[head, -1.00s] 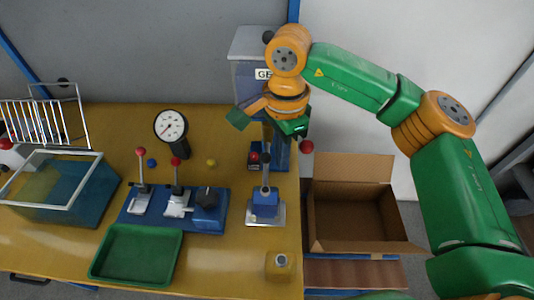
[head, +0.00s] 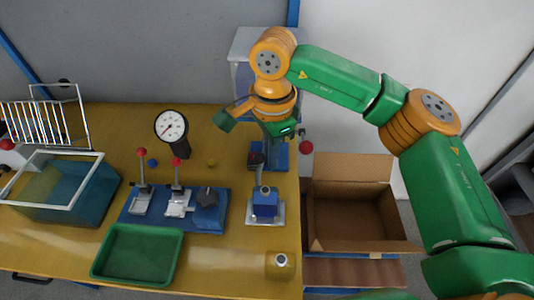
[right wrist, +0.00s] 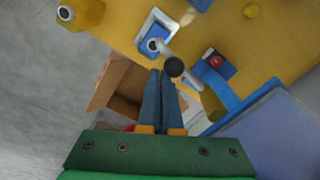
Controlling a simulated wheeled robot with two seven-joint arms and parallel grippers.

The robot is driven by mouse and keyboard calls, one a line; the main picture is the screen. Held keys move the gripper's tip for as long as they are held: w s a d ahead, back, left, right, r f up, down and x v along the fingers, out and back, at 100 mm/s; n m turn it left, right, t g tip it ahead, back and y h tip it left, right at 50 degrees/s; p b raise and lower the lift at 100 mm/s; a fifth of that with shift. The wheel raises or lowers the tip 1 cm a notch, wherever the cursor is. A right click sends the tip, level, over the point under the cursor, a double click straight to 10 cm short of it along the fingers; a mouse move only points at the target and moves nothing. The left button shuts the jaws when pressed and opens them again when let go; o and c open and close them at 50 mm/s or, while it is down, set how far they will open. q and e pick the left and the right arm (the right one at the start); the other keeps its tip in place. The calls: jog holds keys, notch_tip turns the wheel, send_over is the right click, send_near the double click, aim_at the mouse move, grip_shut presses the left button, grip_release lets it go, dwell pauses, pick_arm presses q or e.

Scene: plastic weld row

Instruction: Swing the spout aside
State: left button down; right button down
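In the head view the arm (head: 261,174) leans slightly left. My right gripper (right wrist: 159,73) shows two blue-grey fingers close together, with nothing visible between them. Their tips are right beside the black end in the right wrist view; whether they touch cannot be told. In the head view the right gripper (head: 262,145) hangs above the block, its fingers mostly hidden. My left gripper is not in view.
A grey machine (head: 240,60) on a blue column stands behind the gripper. An open cardboard box (head: 350,210) lies right of the table. Levers, a gauge (head: 171,126), a green tray (head: 138,255) and a yellow block (head: 281,264) are around.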

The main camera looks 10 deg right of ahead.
aim_at(255, 156)
jog(key=shift+w+a, duration=0.1)
jog(key=shift+a, duration=0.5)
jog(key=shift+w+a, duration=0.1)
jog(key=shift+a, duration=0.1)
jog(key=shift+p, duration=0.3)
jog(key=shift+w+a, duration=0.15)
jog(key=shift+a, duration=0.3)
jog(key=shift+w+a+p, duration=0.15)
jog(key=shift+a+p, duration=0.1)
jog(key=shift+p, duration=0.1)
